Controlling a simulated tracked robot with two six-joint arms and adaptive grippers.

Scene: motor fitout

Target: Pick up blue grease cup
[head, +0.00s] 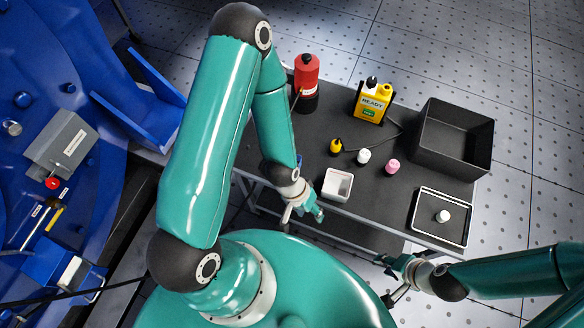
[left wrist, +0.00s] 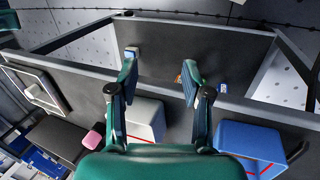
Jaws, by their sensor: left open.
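I cannot make out a blue grease cup for certain. A small blue piece (left wrist: 222,87) shows beside the right-hand finger in the left wrist view; what it is, I cannot tell. My left gripper (head: 304,214) is open and empty at the table's front edge, in front of the white bin (head: 337,184). In the left wrist view its fingers (left wrist: 158,82) stand apart over a dark surface below the tabletop edge. My right gripper (head: 388,280) looks open and empty, off the front edge near the tray. My left arm hides part of the table's left end.
A blue bin (left wrist: 255,140) stands beside the white bin. Yellow (head: 335,146), white (head: 364,156) and pink (head: 392,167) cups stand mid-table. Behind are a red bottle (head: 306,75) and yellow container (head: 372,100). At right are a black box (head: 452,130) and tray (head: 421,228) holding a white piece.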

